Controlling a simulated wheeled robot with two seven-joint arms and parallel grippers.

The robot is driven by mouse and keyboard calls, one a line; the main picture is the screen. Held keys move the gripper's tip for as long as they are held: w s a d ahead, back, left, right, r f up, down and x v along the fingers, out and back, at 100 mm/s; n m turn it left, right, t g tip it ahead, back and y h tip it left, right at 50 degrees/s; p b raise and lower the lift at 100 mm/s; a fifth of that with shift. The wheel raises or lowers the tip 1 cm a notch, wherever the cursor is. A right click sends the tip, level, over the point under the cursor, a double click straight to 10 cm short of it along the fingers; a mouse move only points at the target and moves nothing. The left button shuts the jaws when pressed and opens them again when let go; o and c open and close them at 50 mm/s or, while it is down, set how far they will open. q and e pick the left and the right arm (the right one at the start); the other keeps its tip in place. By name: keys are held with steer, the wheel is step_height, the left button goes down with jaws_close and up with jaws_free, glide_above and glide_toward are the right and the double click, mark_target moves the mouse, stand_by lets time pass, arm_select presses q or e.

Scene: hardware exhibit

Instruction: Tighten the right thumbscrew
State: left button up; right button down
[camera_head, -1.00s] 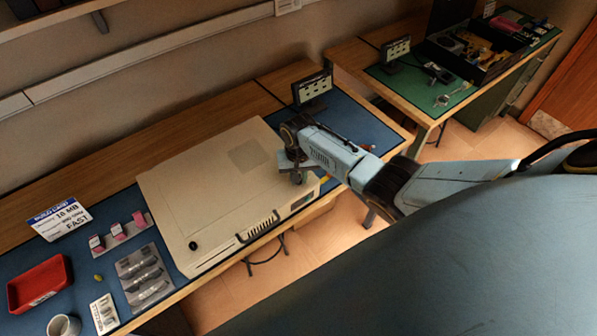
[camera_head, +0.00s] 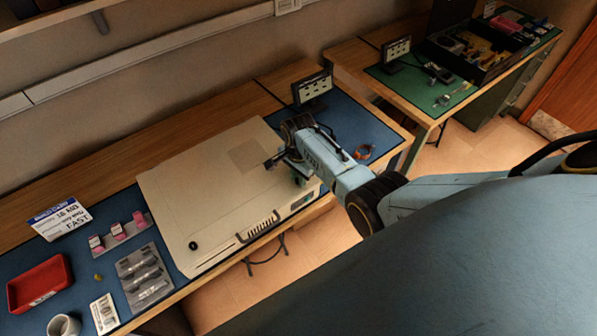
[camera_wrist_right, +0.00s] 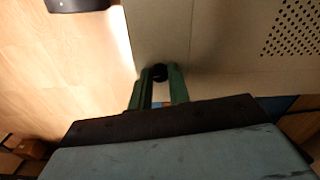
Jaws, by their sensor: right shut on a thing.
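The beige computer case (camera_head: 205,190) lies flat on the blue mat. One black thumbscrew (camera_head: 193,245) shows at its left front corner. My right gripper (camera_head: 302,181) reaches down at the right end of the case, and its arm hides the spot beneath it in the head view. In the right wrist view, the green fingers of my right gripper (camera_wrist_right: 160,76) are closed around the black right thumbscrew (camera_wrist_right: 160,71) at the case's edge. Whether it is fully seated cannot be seen. My left gripper is in neither view.
A red tray (camera_head: 40,284), a white cup (camera_head: 64,325), a grey parts tray (camera_head: 143,275) and a sign card (camera_head: 60,217) stand left of the case. A small display (camera_head: 312,88) stands behind it. An orange-brown coil (camera_head: 363,152) lies on the mat at right.

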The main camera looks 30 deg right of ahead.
steer(key=shift+m, duration=0.9)
steer(key=c, duration=1.3)
jaws_free()
steer(key=shift+r, duration=0.6)
step_height(320, 180, up, 12)
steer(key=shift+r, duration=0.15)
